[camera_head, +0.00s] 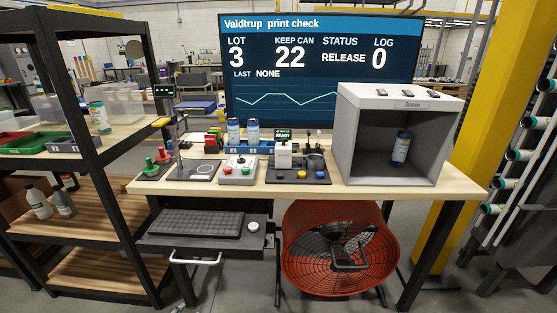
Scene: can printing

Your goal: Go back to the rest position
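Neither of my grippers nor my arms show in the head view. Two blue-and-white cans (234,132) (253,133) stand upright side by side at the blue rack (238,153) on the wooden workbench (335,184). A third can (401,149) stands inside the open grey box (345,130) at the right of the bench. Another can (100,117) stands on the left shelf. The screen (320,75) reads lot 3, keep can 22, status release, log 0, last none.
A black shelf unit (95,150) with trays and bottles stands at left. A keyboard (197,222) lies on a lower drawer. A red fan (340,250) stands under the bench. A yellow post (462,130) rises at right. Button stations (238,172) and a small device (284,156) occupy the bench middle.

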